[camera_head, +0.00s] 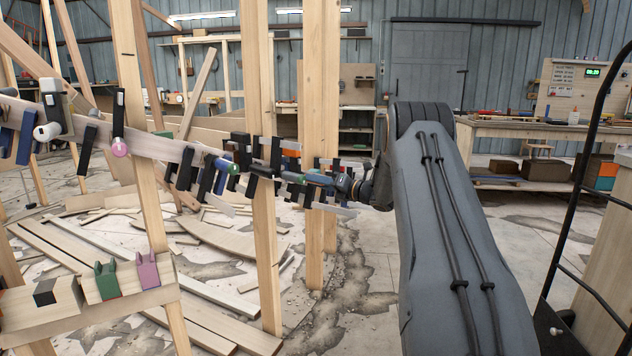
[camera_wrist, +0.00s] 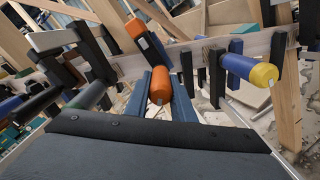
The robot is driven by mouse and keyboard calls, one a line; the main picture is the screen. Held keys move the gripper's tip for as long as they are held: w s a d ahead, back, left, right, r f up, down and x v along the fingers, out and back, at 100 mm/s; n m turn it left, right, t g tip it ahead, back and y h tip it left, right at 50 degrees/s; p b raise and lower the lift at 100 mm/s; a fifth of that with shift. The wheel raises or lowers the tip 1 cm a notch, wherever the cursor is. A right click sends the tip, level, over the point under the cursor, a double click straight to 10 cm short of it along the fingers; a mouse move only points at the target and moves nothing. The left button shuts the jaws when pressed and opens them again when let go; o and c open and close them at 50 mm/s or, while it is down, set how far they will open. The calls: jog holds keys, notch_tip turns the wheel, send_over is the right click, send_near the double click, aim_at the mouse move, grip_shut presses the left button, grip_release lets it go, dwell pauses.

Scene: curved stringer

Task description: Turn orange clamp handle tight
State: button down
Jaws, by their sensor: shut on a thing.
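The orange clamp handle (camera_wrist: 160,86) is in the middle of the wrist view, with a rounded end and a small white mark, pointing toward the camera. My gripper (camera_wrist: 166,88) has its two blue fingers close around this handle and is shut on it. In the head view my gripper (camera_head: 330,183) reaches left into the row of clamps on the curved wooden stringer (camera_head: 150,143). The gripped handle is hard to make out there among the clamps. The clamp's jaws are mostly hidden.
A second orange handle (camera_wrist: 135,28) is just up and left of the gripped one. A blue handle with a yellow end (camera_wrist: 262,74) sticks out at right. Dark clamp bars crowd both sides. Wooden posts (camera_head: 262,200) stand close by; loose boards lie on the floor.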

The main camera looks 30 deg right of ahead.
jog(key=m+p, duration=0.1)
jog(key=m, duration=0.5)
jog(key=shift+r+p, duration=0.1)
jog(key=shift+p, duration=0.25)
jog(key=m+p, duration=0.1)
jog(key=m, duration=0.3)
jog(key=shift+r, duration=0.1)
jog(key=m+p, duration=0.1)
jog(key=m, duration=0.2)
jog(key=shift+m, duration=0.4)
jog(key=m+p, duration=0.2)
jog(key=m, duration=0.5)
jog(key=shift+r, duration=0.1)
jog(key=m, duration=0.3)
jog(key=shift+m+p, duration=0.3)
jog(key=shift+d+m, duration=0.1)
jog(key=shift+m, duration=1.5)
jog(key=c, duration=1.5)
grip_release()
